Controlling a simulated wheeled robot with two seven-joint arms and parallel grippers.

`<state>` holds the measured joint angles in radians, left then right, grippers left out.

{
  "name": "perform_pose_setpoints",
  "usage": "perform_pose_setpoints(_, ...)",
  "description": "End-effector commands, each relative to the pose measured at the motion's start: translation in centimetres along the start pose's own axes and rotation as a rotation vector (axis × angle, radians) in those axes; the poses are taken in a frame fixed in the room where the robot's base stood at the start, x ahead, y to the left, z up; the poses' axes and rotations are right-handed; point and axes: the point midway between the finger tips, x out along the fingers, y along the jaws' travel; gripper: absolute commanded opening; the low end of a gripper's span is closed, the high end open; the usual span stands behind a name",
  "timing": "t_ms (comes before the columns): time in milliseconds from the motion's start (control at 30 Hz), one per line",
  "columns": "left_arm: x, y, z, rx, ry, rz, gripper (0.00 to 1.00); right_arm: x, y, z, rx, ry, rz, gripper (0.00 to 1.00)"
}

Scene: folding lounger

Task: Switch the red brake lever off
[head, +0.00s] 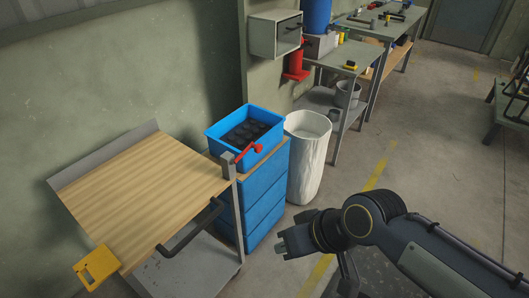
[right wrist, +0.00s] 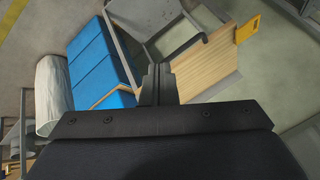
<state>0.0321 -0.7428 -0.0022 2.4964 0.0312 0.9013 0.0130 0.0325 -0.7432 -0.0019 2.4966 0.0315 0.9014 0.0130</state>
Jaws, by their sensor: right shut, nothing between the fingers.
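The red brake lever (head: 247,152) sits on top of a grey post (head: 229,166) at the right corner of a wheeled cart with a wooden top (head: 140,185). The lever slants up to the right, ending in a red knob in front of the blue crate. My right gripper (head: 281,246) is in the lower middle of the head view, to the right of the cart and apart from the lever. In the right wrist view its fingers (right wrist: 157,72) are shut and empty, with the cart's wooden top (right wrist: 205,68) beyond them. The lever cannot be made out there. My left gripper is not in view.
A blue crate (head: 217,131) with dark round items stands on a blue drawer unit (head: 265,195) behind the lever. A white bin (head: 307,165) stands beside it. A black handle (head: 190,230) and a yellow piece (head: 97,267) are on the cart. Floor to the right is open.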

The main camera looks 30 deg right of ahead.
Motion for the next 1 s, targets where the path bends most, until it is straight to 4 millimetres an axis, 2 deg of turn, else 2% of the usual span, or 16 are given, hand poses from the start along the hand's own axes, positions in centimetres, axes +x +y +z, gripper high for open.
perform_pose_setpoints(67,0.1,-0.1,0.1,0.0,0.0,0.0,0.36,0.2,-0.1,-0.2,0.021,-0.003,-0.01,0.0)
perform_pose_setpoints(167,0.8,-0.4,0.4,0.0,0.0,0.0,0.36,1.1,-0.4,-1.2,0.143,-0.016,-0.065,0.0)
perform_pose_setpoints(267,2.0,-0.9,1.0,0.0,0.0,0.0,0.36,2.8,-0.7,-4.2,0.409,-0.028,-0.172,0.0)
perform_pose_setpoints(367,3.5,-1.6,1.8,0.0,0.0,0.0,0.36,5.3,0.5,-9.2,0.793,-0.023,-0.302,0.0)
perform_pose_setpoints(400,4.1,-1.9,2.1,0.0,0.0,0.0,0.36,6.5,1.6,-11.5,0.958,-0.013,-0.352,0.0)
perform_pose_setpoints(467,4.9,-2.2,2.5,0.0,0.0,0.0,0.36,8.3,4.1,-14.7,1.204,0.01,-0.421,0.0)
perform_pose_setpoints(500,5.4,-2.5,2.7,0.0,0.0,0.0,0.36,9.6,6.1,-16.7,1.361,0.031,-0.463,0.0)
perform_pose_setpoints(633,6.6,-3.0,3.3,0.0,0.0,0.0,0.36,13.3,13.5,-21.2,1.796,0.112,-0.573,0.0)
perform_pose_setpoints(700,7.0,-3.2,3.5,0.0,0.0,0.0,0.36,14.8,17.0,-22.5,1.967,0.155,-0.617,0.0)
perform_pose_setpoints(800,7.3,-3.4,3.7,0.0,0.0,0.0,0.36,16.2,20.5,-23.3,2.127,0.202,-0.659,0.0)
perform_pose_setpoints(900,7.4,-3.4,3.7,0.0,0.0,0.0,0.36,16.7,22.1,-23.7,2.199,0.224,-0.683,0.0)
perform_pose_setpoints(1000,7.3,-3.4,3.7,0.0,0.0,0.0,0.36,16.7,22.3,-23.8,2.213,0.23,-0.688,0.0)
